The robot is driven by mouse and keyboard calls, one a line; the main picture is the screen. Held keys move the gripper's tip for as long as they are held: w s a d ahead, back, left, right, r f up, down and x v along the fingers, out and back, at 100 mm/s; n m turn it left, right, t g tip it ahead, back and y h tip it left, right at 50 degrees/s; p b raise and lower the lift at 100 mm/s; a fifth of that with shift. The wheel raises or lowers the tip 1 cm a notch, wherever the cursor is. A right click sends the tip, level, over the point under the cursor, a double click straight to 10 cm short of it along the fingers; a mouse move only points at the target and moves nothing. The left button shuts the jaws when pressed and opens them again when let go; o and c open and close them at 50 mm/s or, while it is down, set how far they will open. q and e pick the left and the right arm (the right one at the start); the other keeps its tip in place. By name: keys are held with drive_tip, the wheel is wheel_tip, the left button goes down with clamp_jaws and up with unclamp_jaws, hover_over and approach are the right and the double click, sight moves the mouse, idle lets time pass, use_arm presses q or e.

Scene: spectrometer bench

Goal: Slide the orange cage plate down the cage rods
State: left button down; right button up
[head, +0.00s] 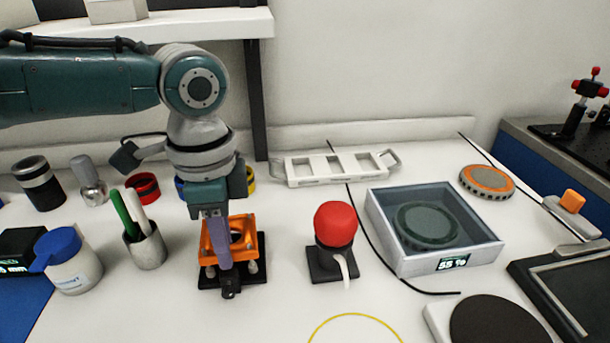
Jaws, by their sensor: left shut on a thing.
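The orange cage plate (246,254) is a square frame with a dark round opening, near the middle left of the head view. It sits over a black base (259,277), with pale ends of the cage rods (253,267) showing beneath it. A gap shows between plate and base. My left gripper (223,252) points down over the plate's left part and is shut on it. The finger in front hides part of the plate and the base. The rods above the plate are not clear. My right gripper is out of view.
A pen cup (148,251) and a blue-lidded jar (71,274) stand left of the base. A red-topped device (335,226) stands to the right, with a glass-like tray (480,258) beyond it. A white rack (334,168) lies behind.

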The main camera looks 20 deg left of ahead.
use_arm(q)
drive_tip(key=shift+f, duration=0.2)
drive_tip(key=c, duration=0.7)
unclamp_jaws()
wheel_tip(320, 180, up, 10)
drive_tip(key=shift+p, duration=0.45)
drive_tip(key=shift+d+f, duration=0.1)
drive_tip(key=shift+d, duration=0.05)
